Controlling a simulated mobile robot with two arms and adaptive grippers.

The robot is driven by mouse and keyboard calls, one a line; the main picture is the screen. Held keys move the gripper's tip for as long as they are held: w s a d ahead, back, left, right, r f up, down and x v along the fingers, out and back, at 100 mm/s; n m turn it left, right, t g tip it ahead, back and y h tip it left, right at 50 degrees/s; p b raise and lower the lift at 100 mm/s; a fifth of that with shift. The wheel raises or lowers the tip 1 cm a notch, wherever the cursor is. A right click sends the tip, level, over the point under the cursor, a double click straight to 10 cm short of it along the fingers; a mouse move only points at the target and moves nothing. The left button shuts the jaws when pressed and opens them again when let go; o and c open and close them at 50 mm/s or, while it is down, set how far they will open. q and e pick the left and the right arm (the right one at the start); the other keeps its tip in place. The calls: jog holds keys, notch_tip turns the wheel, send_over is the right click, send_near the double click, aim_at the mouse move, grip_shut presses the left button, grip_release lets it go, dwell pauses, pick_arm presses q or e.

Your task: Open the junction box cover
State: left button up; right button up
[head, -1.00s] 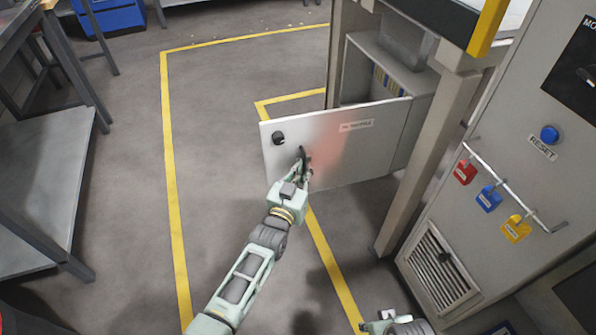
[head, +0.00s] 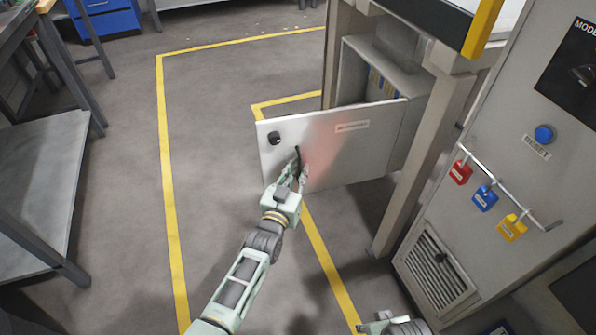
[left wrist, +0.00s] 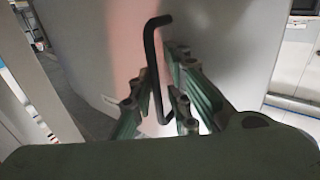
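The junction box cover (head: 335,150) is a pale grey door that stands swung wide open from the junction box (head: 415,78). It carries a black round knob (head: 275,138) and a black bar handle (head: 297,155). My left gripper (head: 294,174) is at the handle, with its fingers spread to either side of it. In the left wrist view the handle (left wrist: 151,65) runs between the green fingers (left wrist: 156,100), with gaps showing. My right gripper (head: 378,325) shows only partly at the bottom edge, and its fingers are unclear.
A grey control cabinet (head: 480,240) with red, blue and yellow padlocks stands at the right. A table post (head: 425,165) stands beside the box. A grey workbench (head: 40,190) is at the left. The floor left of the cover is clear, with yellow lines.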

pick_arm(q)
jog(key=shift+d, duration=0.1)
jog(key=v, duration=1.2)
jog(key=shift+c, duration=0.2)
